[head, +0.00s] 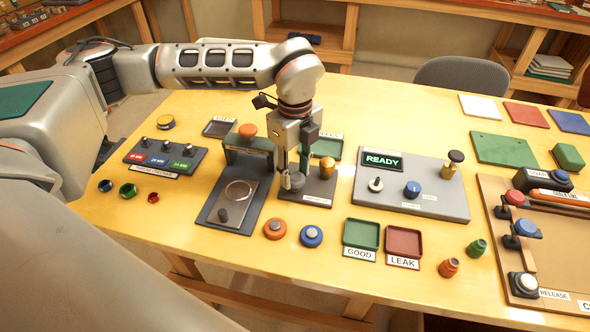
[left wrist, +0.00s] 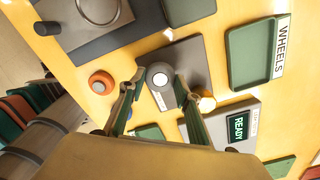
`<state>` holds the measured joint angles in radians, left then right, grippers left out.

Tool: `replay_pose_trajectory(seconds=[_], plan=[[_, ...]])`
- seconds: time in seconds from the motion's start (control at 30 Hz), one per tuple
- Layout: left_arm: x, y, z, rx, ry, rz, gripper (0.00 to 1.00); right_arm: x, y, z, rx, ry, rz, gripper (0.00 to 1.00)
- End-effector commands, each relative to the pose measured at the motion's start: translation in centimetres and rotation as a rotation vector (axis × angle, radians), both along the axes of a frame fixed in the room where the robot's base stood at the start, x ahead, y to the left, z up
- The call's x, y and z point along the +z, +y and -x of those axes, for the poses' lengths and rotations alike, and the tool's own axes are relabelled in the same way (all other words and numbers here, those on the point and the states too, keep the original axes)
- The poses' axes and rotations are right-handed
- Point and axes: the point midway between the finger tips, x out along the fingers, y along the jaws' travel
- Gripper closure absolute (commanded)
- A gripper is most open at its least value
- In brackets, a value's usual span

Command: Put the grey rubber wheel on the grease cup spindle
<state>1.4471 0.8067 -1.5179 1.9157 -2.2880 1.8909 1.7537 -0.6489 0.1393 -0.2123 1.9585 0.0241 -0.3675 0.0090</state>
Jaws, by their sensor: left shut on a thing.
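My left gripper (head: 294,176) points down and is shut on the grey rubber wheel (head: 293,183). In the left wrist view the wheel (left wrist: 158,77) sits between the two fingertips, with a bright round spot at its centre. The wheel is over the left part of a dark plate (head: 316,190), close to its surface. A brass grease cup (head: 327,167) stands on the right of this plate and also shows in the left wrist view (left wrist: 207,103). The spindle is hidden, and I cannot tell whether the wheel is around it. My right gripper is out of view.
A green press station (head: 248,152) stands just left of the gripper. The green WHEELS tray (left wrist: 235,58) is behind the plate. A READY panel (head: 425,193) is to the right. An orange wheel (head: 275,229) and a blue wheel (head: 311,236) lie in front.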

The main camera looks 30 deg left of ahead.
Motion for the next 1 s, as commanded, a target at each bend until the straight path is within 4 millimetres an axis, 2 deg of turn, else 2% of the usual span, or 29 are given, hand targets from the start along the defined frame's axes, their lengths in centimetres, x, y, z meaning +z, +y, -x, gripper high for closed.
replay_pose_trajectory(seconds=[1.0], plan=[[-0.93,0.01,0.00,0.000,0.000,0.000,0.88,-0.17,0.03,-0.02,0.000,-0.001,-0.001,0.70]])
